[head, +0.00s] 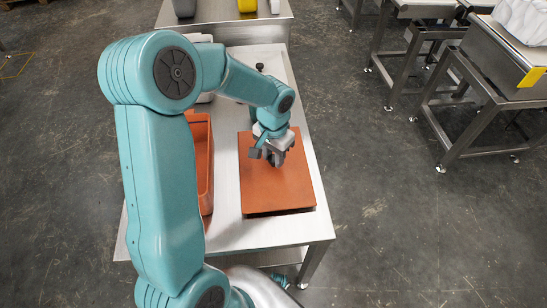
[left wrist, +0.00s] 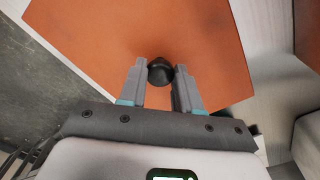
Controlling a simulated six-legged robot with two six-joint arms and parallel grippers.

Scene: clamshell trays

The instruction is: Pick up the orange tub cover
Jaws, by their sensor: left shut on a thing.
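The orange tub cover (head: 268,192) is a flat square panel over the steel table, right of the orange tub (head: 204,160). It also fills much of the left wrist view (left wrist: 205,35). A dark knob (left wrist: 160,70) stands on the cover. My left gripper (head: 275,160) is over the cover, and in the left wrist view its two fingers (left wrist: 160,80) are closed on the knob from both sides. A dark shadow shows along the cover's near edge; I cannot tell how far it is above the table. My right gripper is not in view.
The steel table (head: 235,232) has bare room in front of the cover. A small dark knob (head: 259,67) stands at the table's back. Further steel tables (head: 480,110) stand at the right, beyond open floor.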

